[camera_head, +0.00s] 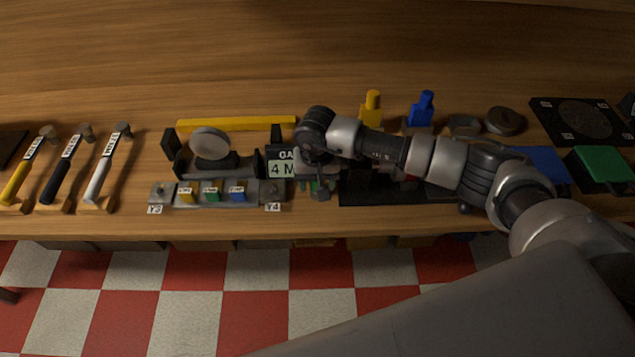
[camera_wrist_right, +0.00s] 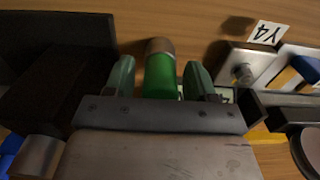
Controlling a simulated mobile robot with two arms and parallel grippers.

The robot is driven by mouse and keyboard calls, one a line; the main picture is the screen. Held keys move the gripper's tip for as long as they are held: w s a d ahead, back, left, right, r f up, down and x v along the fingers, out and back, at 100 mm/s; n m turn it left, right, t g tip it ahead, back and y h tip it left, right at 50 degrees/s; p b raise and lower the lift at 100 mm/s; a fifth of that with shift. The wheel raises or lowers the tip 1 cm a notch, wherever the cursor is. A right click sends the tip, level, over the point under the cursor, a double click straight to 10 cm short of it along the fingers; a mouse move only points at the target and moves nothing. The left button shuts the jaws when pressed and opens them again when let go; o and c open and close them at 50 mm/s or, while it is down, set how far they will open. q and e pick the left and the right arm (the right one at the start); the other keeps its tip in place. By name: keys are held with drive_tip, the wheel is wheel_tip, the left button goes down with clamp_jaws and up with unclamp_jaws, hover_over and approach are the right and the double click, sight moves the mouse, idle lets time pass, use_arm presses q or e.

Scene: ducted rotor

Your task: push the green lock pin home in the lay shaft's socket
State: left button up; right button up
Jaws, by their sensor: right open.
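My right gripper (camera_wrist_right: 160,76) is open, with one finger on each side of a green cylinder with a grey-brown end, which looks like the green lock pin (camera_wrist_right: 159,78). I cannot tell whether either finger touches it. In the head view my right gripper (camera_head: 319,187) is low over the front of the bench, just right of the Y4 label, and my wrist covers most of what is there. The lay shaft and its socket cannot be made out, so how deep the pin sits is hidden. My left gripper is not in view.
Left of the gripper is a grey rail (camera_head: 222,199) with yellow, green and blue blocks. Behind it stands a dark cradle with a pale disc (camera_head: 210,144). A dark tray (camera_head: 362,190) lies to the right. Hammers (camera_head: 102,165) lie far left.

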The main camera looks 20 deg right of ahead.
drive_tip(key=c, duration=0.8)
drive_tip(key=shift+c, duration=0.3)
drive_tip(key=shift+r, duration=0.6)
drive_tip(key=shift+r, duration=0.2)
drive_tip(key=shift+r+p, duration=0.95)
drive_tip(key=shift+r, duration=1.05)
